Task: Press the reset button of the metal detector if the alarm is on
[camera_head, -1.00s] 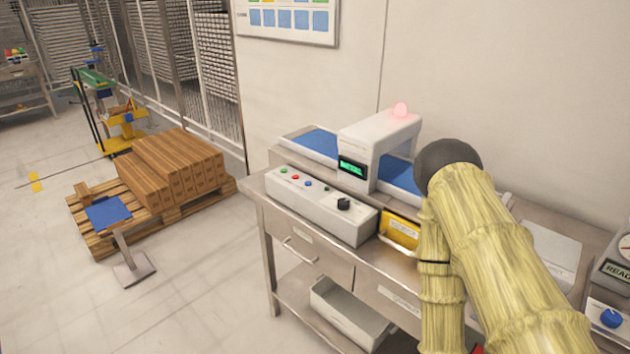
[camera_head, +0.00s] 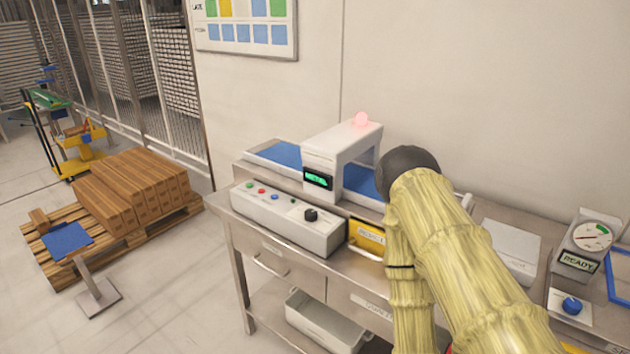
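The metal detector (camera_head: 335,150) is a white arch over a blue conveyor belt (camera_head: 280,152) on a steel table. A lamp (camera_head: 361,119) on its top glows red, and its small screen (camera_head: 318,179) shows green text. In front of it lies a white control box (camera_head: 285,218) with small green, red, blue and dark buttons and a black knob (camera_head: 311,214). I cannot tell which button is the reset. My arm, in a yellowish sleeve, crosses the right part of the table. My gripper is not visible.
A yellow bin (camera_head: 366,240) sits right of the control box. Further right are a gauge with a READY display (camera_head: 578,261) and a blue knob (camera_head: 572,305). A pallet (camera_head: 60,268) with brown boxes and a blue-topped stand (camera_head: 68,239) are on the floor at left.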

